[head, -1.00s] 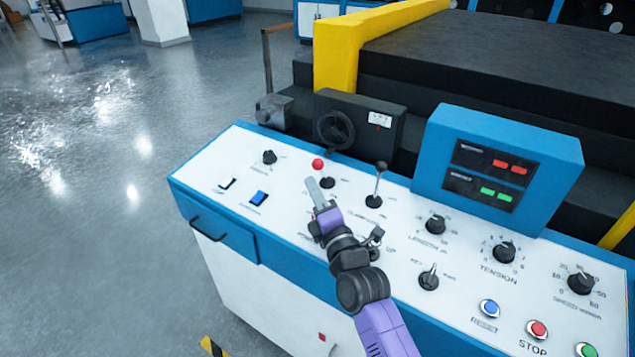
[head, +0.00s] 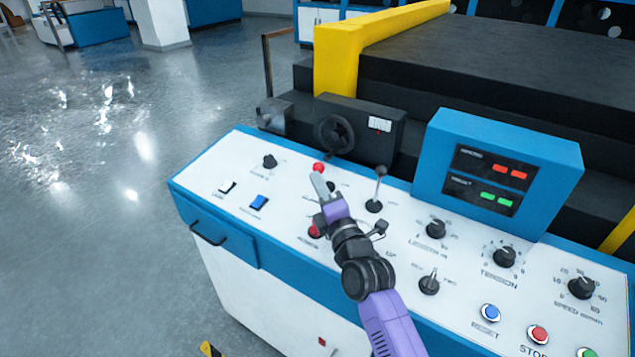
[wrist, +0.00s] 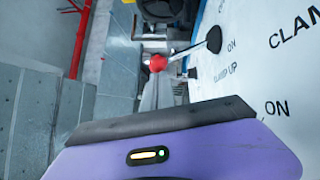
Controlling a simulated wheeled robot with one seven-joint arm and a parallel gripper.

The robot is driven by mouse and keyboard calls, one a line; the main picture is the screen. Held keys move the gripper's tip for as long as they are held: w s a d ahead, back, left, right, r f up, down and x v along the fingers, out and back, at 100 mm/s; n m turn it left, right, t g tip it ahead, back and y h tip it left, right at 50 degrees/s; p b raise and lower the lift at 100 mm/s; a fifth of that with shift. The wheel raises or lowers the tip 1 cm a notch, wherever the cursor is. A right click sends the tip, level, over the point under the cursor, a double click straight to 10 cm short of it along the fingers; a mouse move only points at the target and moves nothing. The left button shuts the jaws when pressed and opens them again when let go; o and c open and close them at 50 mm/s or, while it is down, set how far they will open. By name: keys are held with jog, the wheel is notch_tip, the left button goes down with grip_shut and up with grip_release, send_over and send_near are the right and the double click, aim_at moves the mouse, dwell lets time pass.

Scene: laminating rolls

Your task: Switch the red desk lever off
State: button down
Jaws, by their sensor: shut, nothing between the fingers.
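The red lever shows as a red ball knob (head: 318,167) near the back edge of the white desk panel in the head view. In the wrist view its red ball (wrist: 158,62) sits on a thin rod that runs to a round black base (wrist: 213,40). My gripper (head: 318,183) is shut and empty, its fingertips just in front of the lever and partly over its base. In the wrist view one dark finger lies across the lower part, below the red ball. I cannot tell whether the fingers touch the lever.
A black-knobbed lever (head: 379,175) stands just right of my gripper. Another red control (head: 315,230) is by my wrist. A black handwheel unit (head: 335,133) lies behind the panel, and a blue display box (head: 440,165) to the right. Rocker switches are on the left.

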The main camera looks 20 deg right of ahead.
jog(key=shift+w+d+r+m+p, duration=0.4)
jog(key=shift+d+r+p, duration=0.25)
jog(key=shift+p, duration=0.35)
jog(key=shift+r, duration=0.2)
jog(key=shift+w+r+g+p, duration=0.1)
jog(key=shift+r+g+p, duration=0.05)
jog(key=shift+g+p, duration=0.2)
jog(key=shift+w+d+r+m+g+p, duration=0.25)
jog(key=shift+w+d+m+g, duration=0.25)
jog(key=shift+d+m, duration=0.2)
jog(key=shift+w+d+r+m+g+p, duration=0.3)
jog(key=shift+d+m+g, duration=0.2)
jog(key=shift+m, duration=0.2)
jog(key=shift+w+d+r+m+g+p, duration=0.25)
jog(key=shift+w+d+m+g, duration=0.25)
jog(key=shift+d+m, duration=0.2)
jog(key=shift+d, duration=0.1)
